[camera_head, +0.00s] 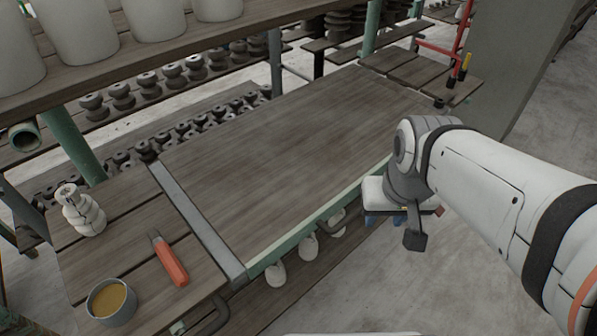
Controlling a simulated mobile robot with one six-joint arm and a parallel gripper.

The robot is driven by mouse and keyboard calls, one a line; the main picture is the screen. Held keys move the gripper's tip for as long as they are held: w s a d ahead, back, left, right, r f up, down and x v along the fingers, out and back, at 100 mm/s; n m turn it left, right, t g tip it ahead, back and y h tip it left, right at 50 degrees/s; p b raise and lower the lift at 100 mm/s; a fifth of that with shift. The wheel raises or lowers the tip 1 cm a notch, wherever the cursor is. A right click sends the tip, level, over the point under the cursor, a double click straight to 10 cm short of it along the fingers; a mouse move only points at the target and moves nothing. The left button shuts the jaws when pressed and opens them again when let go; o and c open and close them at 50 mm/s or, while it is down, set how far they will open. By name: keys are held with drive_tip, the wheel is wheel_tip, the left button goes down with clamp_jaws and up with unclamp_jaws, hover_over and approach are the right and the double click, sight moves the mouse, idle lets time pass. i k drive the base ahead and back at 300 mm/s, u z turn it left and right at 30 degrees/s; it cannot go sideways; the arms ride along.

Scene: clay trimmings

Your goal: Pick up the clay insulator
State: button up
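A pale, ribbed clay insulator (82,211) stands upright on the wooden side table at the left, with a small dark spot on its top. My gripper (386,214) is at the right, beside the front edge of the long wooden table, far from this insulator. It is partly hidden by my wrist, and its fingers are too small and covered to tell whether they are open or shut. Nothing is clearly seen in it.
The long tabletop (290,160) is bare. A shelf with large white pieces (75,30) overhangs the back left. Dark insulators (122,96) fill lower racks.

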sight(275, 274)
drive_tip(key=z, duration=0.3)
drive_tip(key=k, duration=2.3)
drive_tip(key=u, duration=0.5)
drive_tip(key=i, duration=1.5)
